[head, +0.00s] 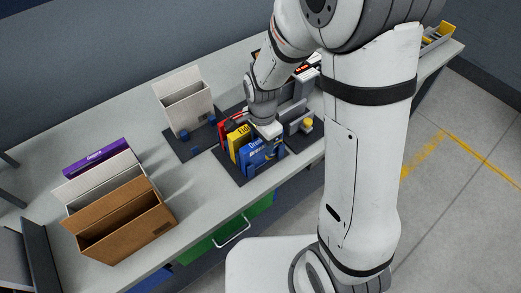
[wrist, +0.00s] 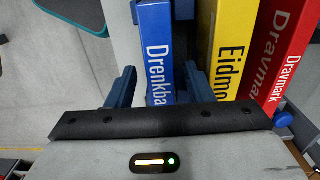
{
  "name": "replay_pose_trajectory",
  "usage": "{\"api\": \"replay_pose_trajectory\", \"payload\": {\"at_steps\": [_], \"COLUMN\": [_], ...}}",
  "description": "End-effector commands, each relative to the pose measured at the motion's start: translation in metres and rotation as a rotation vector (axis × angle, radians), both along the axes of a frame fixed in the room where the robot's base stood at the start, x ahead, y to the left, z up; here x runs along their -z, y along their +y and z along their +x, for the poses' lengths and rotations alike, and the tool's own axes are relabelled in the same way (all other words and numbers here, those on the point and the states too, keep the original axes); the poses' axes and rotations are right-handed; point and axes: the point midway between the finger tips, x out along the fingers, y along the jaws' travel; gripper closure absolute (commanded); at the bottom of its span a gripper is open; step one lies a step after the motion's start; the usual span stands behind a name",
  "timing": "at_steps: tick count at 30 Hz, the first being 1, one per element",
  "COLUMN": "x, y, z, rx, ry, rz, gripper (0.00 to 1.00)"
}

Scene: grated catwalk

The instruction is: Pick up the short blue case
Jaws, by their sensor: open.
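The blue case (head: 256,158), lettered "Dren…", stands upright at the near end of a row of cases on a dark mat. In the wrist view the blue case (wrist: 158,50) shows its lettered face, its lower part hidden by my gripper body. My gripper (wrist: 160,88) is open, with one blue finger left of the blue case and the other right of it, toward the yellow case. I cannot tell whether either finger touches it. In the head view my gripper (head: 267,131) is over the row, partly hidden by my arm.
A yellow case (wrist: 228,50) and a red case (wrist: 285,50) stand beside the blue one. A grey open bin (head: 185,102) is behind left. A brown open box (head: 120,232), a white box (head: 100,180) and a purple box (head: 95,157) stand at the left.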

Motion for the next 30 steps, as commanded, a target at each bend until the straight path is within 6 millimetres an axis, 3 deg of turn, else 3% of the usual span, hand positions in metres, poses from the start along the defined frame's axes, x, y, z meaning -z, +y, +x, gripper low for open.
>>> {"api": "replay_pose_trajectory", "payload": {"at_steps": [4,21,30], "x": [-0.0001,-0.0005,-0.0008], "y": [-0.0002,-0.0007,-0.0009], "z": [0.0002,0.0004,0.0006], "rx": [0.000,0.001,0.002], "ry": [0.000,-0.001,-0.001], "rz": [0.000,0.001,0.001], "gripper": [0.54,1.00,1.00]}}
